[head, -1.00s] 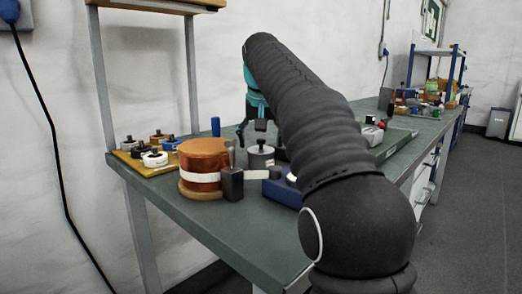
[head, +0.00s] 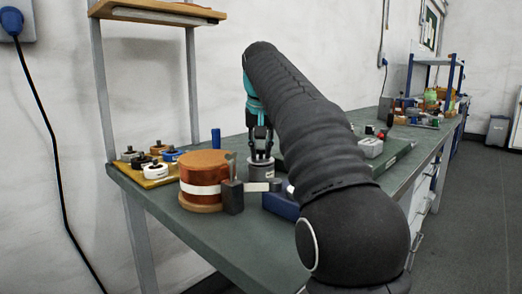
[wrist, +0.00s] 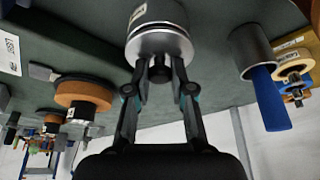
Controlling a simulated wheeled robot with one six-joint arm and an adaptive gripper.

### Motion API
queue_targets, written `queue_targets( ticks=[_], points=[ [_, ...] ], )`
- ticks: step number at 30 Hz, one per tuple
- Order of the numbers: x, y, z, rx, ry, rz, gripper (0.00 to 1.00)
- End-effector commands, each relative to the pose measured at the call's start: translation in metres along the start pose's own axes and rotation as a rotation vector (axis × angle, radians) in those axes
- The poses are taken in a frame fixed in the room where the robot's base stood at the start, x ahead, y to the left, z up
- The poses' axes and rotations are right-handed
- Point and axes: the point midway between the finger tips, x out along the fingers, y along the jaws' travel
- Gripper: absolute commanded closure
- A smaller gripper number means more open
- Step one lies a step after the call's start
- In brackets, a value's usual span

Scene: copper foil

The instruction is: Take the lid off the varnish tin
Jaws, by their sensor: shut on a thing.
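The varnish tin (head: 262,173) is a small grey tin standing on the bench, partly hidden behind a copper-brown drum and beside my arm. It also shows in the wrist view at the top (wrist: 155,14), with a pale label. Its lid (wrist: 160,45) is a silver disc with a dark knob. My gripper (wrist: 160,68) is shut on the lid's knob, one finger on each side. In the head view my gripper (head: 261,150) is directly above the tin.
The copper-brown drum (head: 205,172) with a white band stands left of the tin. A dark block (head: 233,197) and a blue box (head: 281,203) are in front. A wooden tray (head: 156,183) with several knobbed pieces is at the left. A blue-handled tool (wrist: 270,97) stands near the tin.

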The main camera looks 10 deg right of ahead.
Motion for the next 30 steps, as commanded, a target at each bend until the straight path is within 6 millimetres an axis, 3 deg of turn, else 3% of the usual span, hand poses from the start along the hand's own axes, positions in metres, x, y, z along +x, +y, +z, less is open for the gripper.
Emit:
queue_targets(
  ticks=[4,15,21,30],
  points=[
    [-0.033,0.000,-0.014,0.001,0.008,-0.001,1.00],
    [-0.081,0.080,-0.015,0.006,0.012,0.000,1.00],
    [-0.096,0.105,-0.015,0.003,0.012,-0.001,1.00],
    [-0.103,0.115,-0.015,0.001,0.012,-0.002,1.00]
  ],
)
